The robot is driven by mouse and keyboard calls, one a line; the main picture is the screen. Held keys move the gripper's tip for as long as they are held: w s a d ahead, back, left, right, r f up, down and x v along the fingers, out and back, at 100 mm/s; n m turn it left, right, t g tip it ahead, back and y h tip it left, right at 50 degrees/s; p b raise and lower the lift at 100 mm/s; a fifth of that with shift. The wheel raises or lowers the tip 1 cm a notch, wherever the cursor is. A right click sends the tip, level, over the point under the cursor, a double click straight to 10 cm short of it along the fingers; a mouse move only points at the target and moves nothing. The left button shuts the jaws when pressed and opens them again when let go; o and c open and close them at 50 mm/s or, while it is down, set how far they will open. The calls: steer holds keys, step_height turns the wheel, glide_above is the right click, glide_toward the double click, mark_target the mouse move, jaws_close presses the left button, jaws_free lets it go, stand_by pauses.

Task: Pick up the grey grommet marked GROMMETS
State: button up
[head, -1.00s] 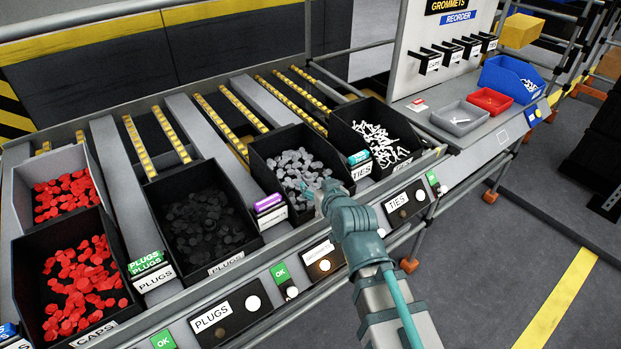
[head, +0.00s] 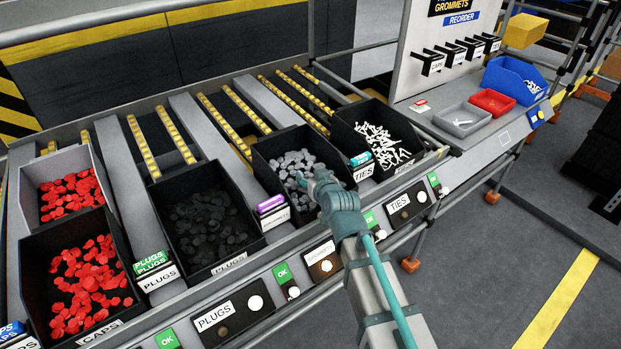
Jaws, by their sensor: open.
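The grey grommets (head: 293,166) lie heaped in a black bin (head: 262,180), third from the left along the front of the rack. My gripper (head: 308,183) is at the front right part of this bin, over the grommets. Its fingers are small in the view and partly hidden by the wrist, but nothing shows held in them. I cannot tell whether the fingertips touch the grommets. The front label of this bin is hidden by my arm. A rail label below (head: 320,252) is partly legible.
Left of it is a black bin of dark plugs (head: 205,225), then bins of red caps (head: 88,285). Right is a bin of white ties (head: 380,145). Small label cards (head: 272,208) stand between bins. A side shelf holds grey, red and blue trays (head: 512,80).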

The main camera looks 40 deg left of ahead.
steer(key=c, duration=0.9)
steer(key=shift+o, duration=0.2)
steer(key=shift+r, duration=0.1)
